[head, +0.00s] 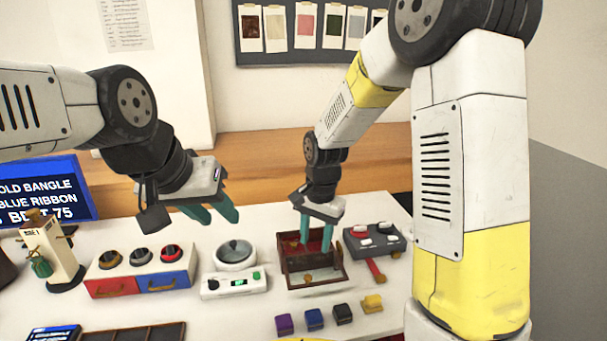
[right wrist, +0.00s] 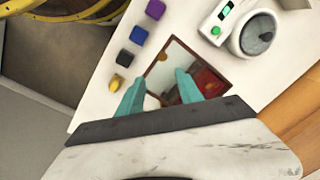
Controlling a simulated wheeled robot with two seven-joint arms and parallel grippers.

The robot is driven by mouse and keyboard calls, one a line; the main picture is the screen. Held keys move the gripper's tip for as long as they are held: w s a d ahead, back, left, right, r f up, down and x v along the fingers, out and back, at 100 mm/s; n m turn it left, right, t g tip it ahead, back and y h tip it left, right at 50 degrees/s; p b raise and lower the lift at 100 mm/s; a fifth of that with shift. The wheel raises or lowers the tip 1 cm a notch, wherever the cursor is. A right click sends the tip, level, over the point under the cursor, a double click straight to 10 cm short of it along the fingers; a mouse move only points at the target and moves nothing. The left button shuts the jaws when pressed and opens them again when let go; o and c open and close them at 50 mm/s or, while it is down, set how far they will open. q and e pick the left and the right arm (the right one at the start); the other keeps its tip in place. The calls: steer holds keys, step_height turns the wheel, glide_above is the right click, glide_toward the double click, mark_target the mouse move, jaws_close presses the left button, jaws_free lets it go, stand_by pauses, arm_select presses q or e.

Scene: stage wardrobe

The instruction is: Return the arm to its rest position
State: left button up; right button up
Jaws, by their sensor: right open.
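My right gripper (head: 315,244) is open, with its teal fingers pointing down over a small dark wooden box (head: 287,271) with a red interior. In the right wrist view my right gripper (right wrist: 159,80) has its fingers apart with nothing held between them. The box (right wrist: 152,70) lies just beyond the fingertips there, showing a mirror-like panel and a red part. Whether the fingers touch the box is hard to tell. My left gripper (head: 220,218) hangs above the table at left centre, fingers apart and empty.
A white scale-like device (head: 234,284) and a case with red and blue drawers (head: 140,280) stand left of the box. A grey control box (head: 376,240) is at its right. Several coloured blocks (head: 314,318) lie in front. A blue sign (head: 45,190) stands far left.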

steer(key=s+d+r+n+t, duration=0.2)
steer(key=s+d+r, duration=0.3)
steer(key=s+r, duration=0.3)
steer(key=s+d+r+n+t+y, duration=0.1)
steer(key=s+d+r+n+t, duration=0.2)
steer(key=s+r, duration=0.5)
step_height(320, 180, up, 3)
steer(key=d+n, duration=0.1)
steer(key=d, duration=0.1)
steer(key=shift+s+d+f+n+t, duration=0.2)
steer(key=shift+d+n+t, duration=0.1)
steer(key=shift+d, duration=0.1)
